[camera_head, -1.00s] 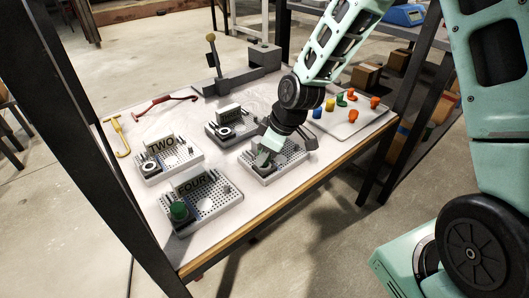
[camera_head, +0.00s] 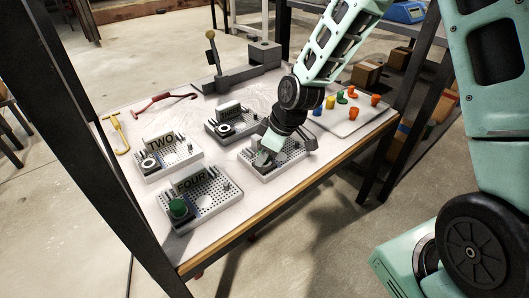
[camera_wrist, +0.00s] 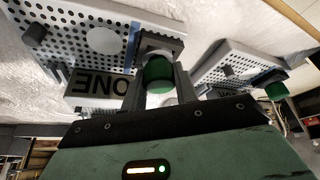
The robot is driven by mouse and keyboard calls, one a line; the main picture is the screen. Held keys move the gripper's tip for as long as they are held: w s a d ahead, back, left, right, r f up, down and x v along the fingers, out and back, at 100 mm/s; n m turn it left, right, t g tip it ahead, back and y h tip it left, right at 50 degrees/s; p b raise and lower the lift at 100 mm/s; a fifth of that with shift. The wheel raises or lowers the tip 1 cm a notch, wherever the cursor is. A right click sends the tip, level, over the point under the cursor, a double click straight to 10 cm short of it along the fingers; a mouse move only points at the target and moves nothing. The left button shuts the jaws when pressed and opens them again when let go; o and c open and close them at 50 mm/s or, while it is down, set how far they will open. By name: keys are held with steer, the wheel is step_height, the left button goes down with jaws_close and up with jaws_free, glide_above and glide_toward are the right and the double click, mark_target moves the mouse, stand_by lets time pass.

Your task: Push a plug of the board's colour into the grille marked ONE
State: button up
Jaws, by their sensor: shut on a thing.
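The grille marked ONE (camera_head: 291,164) is the near right one on the table in the head view. In the wrist view its perforated plate (camera_wrist: 65,30) shows upside down with the ONE label (camera_wrist: 98,86). My gripper (camera_head: 266,154) is low over this grille's left end. In the wrist view a green plug (camera_wrist: 157,71) sits between the fingers, which are shut on it. A dark grey block lies right beyond the plug; I cannot tell how deep the plug is in it. Another green plug (camera_head: 179,208) stands on the grille marked FOUR (camera_head: 216,204).
The grille marked TWO (camera_head: 180,160) and another grille (camera_head: 216,130) stand behind. A tray (camera_head: 350,127) with several coloured plugs is at the right. A grey lever fixture (camera_head: 240,78) stands at the back, with red (camera_head: 160,101) and yellow (camera_head: 118,133) tools to the left.

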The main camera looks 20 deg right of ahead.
steer(key=shift+f, duration=0.1)
steer(key=o, duration=1)
steer(key=p+v, duration=0.6)
steer(key=v, duration=1.2)
steer(key=s+a+r+m+g+h, duration=0.1)
steer(key=s+a+r+g+h, duration=0.1)
steer(key=s+a, duration=0.65)
steer(key=s+a+r+m+g+h, duration=0.1)
steer(key=s+a, duration=0.2)
steer(key=s, duration=1)
steer(key=r+p, duration=0.8)
steer(key=r, duration=0.1)
steer(key=r+p, duration=0.4)
steer(key=shift+s+a+r+p, duration=0.15)
steer(key=shift+s+r+p, duration=0.15)
steer(key=shift+p, duration=0.1)
